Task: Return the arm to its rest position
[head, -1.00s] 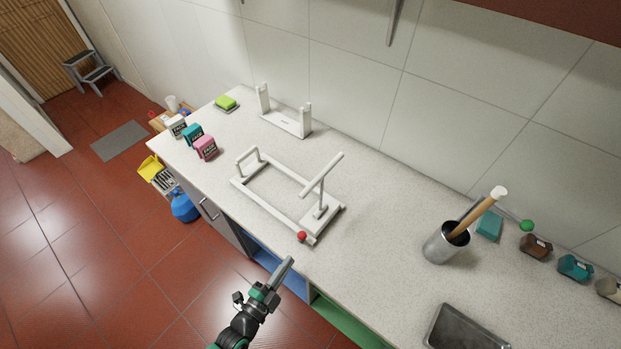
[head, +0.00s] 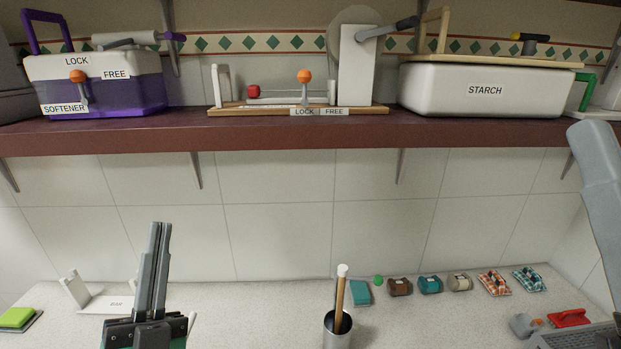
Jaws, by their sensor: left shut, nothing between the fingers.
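My left gripper (head: 158,232) is at the lower left of the head view. It points up in front of the tiled wall, over the counter. Its two long grey fingers are together with nothing between them, and it touches nothing that I can see. Its body hides part of the counter and of a white stand (head: 88,298) behind it. My right gripper does not show.
A dark red shelf (head: 300,135) carries a purple softener box (head: 130,90), a lock/free mechanism and a starch bin (head: 480,92). On the counter (head: 250,320) stand a metal cup (head: 337,330) and several small packs. A grey part fills the right edge.

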